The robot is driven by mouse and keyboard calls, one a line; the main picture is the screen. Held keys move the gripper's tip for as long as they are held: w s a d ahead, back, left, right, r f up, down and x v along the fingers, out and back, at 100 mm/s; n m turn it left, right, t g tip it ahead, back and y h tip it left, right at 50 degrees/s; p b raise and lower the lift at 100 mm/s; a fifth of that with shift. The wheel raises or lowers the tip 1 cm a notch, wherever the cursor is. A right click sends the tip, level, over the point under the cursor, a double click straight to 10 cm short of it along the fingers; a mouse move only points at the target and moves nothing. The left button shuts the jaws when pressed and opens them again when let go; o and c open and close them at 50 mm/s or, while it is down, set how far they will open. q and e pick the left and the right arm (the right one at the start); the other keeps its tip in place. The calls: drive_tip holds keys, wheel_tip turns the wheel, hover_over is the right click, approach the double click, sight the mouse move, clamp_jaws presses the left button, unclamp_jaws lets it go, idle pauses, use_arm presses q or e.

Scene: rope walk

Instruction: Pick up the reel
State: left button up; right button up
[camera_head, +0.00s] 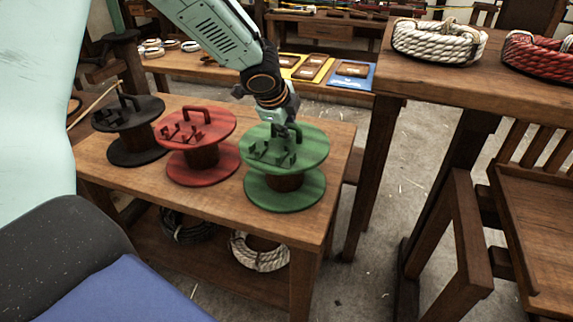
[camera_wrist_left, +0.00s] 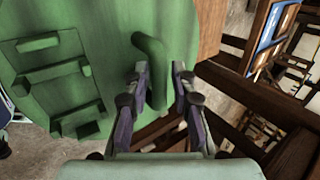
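The green reel (camera_head: 285,192) stands upright on a wooden table at the right end of a row of reels. Its top disc carries a raised loop handle and several small brackets. My left gripper (camera_head: 281,128) is over the far side of this disc, at the handle. In the left wrist view, the handle (camera_wrist_left: 154,62) runs between the two open fingers, nearer the left one, with a gap to the right one. The gripper partly hides the handle in the head view. The red reel (camera_head: 200,158) and the black reel (camera_head: 133,146) stand to the left. My right gripper is not in view.
The reels' wooden table (camera_head: 240,210) has a low shelf with a white rope coil (camera_head: 260,252) and a dark coil (camera_head: 183,226). A taller bench (camera_head: 480,78) at the right carries white and red rope coils. A wooden chair (camera_head: 535,215) stands at the right.

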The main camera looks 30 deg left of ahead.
use_arm(q)
drive_tip(key=shift+s+a+r, duration=0.2)
drive_tip(key=shift+s, duration=0.2)
drive_tip(key=shift+w+d+f, duration=0.1)
drive_tip(key=shift+w+f, duration=0.15)
drive_tip(key=shift+w, duration=0.2)
drive_tip(key=c, duration=0.4)
drive_tip(key=shift+s+r, duration=0.15)
drive_tip(key=shift+s, duration=0.1)
clamp_jaws()
drive_tip(key=shift+w, duration=0.2)
